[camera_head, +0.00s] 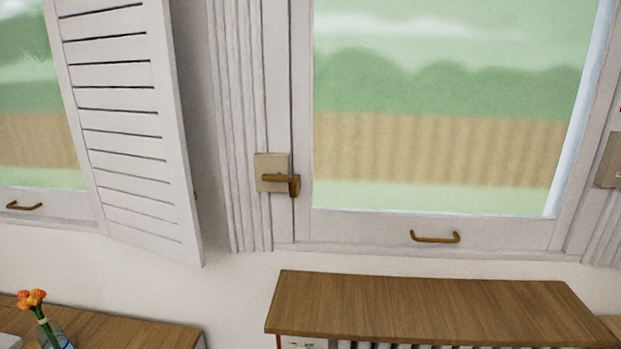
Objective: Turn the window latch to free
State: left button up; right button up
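The window latch (283,181) is a small brass handle on the left side of the window frame. Its arm lies roughly horizontal, pointing left across a beige plate (270,163) on the frame, with its thicker round end at the right. The window (440,228) is a white-framed pane and looks closed. A brass pull handle (435,238) sits on its bottom rail. Neither of my grippers is in view, and nothing touches the latch.
A white louvred shutter (125,130) stands angled out left of the window. A wooden-topped cabinet (430,305) stands below the window. Orange flowers in a glass vase (58,335) stand on a wooden surface (130,328) at lower left. A second beige plate (608,162) is at the right edge.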

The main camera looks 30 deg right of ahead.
aim_at(281, 177)
jog(key=l+z, duration=0.1)
jog(key=z, duration=0.7)
jog(key=l+u, duration=0.1)
jog(key=u, duration=0.25)
